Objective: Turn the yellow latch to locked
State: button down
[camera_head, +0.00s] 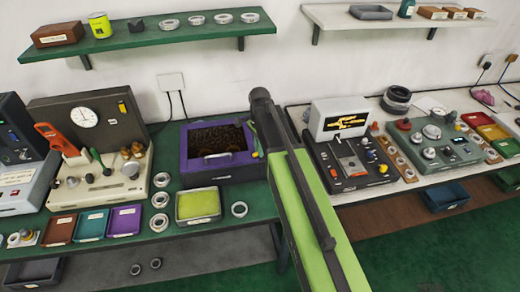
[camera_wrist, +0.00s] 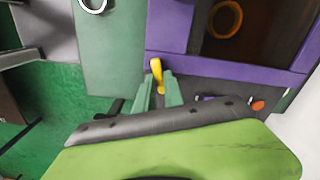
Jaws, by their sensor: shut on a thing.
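The yellow latch (camera_wrist: 156,67) sticks out from the wall of the purple box (camera_wrist: 225,63) in the wrist view. My gripper (camera_wrist: 158,82) has its two green fingers on either side of the latch, shut on it. The purple box also shows in the head view (camera_head: 222,172), on the green bench just left of my arm. Its dark window shows a ring (camera_wrist: 225,19) inside in the wrist view.
A beige machine (camera_head: 105,180) stands further left. A black-based device (camera_head: 350,165) stands right of my arm. A green shelf (camera_head: 150,40) hangs above. Green floor is open in front.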

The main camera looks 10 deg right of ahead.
jog(key=shift+w+m, duration=0.1)
jog(key=shift+m, duration=1.8)
jog(key=shift+a, duration=0.1)
jog(key=c, duration=1.4)
grip_release()
jog(key=shift+c, duration=0.2)
notch_tip(320, 180, up, 17)
jog(key=p, duration=1.7)
jog(key=shift+r, duration=0.2)
